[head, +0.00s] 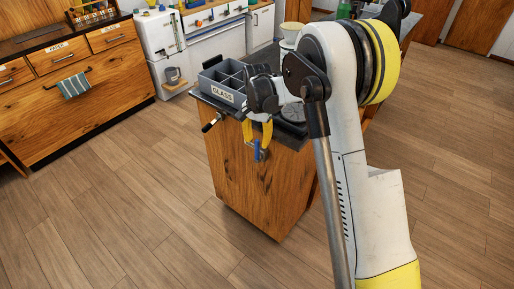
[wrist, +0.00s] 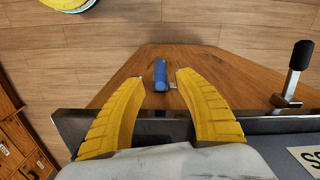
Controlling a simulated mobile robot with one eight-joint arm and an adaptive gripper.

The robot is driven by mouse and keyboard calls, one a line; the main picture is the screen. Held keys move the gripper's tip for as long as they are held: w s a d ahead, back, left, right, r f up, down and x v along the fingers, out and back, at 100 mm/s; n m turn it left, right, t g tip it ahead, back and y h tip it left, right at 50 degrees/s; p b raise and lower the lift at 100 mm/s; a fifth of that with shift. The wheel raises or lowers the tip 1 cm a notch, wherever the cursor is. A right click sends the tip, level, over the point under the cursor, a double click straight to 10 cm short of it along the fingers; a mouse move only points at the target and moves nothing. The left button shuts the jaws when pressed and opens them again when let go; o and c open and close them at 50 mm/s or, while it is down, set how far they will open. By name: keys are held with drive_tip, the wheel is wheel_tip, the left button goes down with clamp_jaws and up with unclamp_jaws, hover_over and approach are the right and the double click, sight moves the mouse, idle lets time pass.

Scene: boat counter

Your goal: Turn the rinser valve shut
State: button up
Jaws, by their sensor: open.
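A blue handle, which looks like the rinser valve (head: 257,154), sticks out from the end of the wooden counter just below its dark top edge. In the wrist view the blue valve handle (wrist: 160,74) lies between my yellow fingertips, pointing away from the counter edge. My gripper (head: 257,138) is open and points down over the counter's edge; its fingers (wrist: 160,80) stand on either side of the handle with gaps. I cannot tell whether either finger touches it. A round dark disc, perhaps the rinser (head: 292,114), sits on the counter top, partly behind my arm.
A black-knobbed lever (head: 211,123) juts from the same counter edge; it shows right of my fingers in the wrist view (wrist: 294,72). A grey divided bin marked GLASS (head: 222,82) stands on the counter. The floor (head: 150,200) around the counter is clear.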

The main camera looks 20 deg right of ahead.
sight(257, 152)
drive_tip(key=shift+f, duration=1.1)
clamp_jaws()
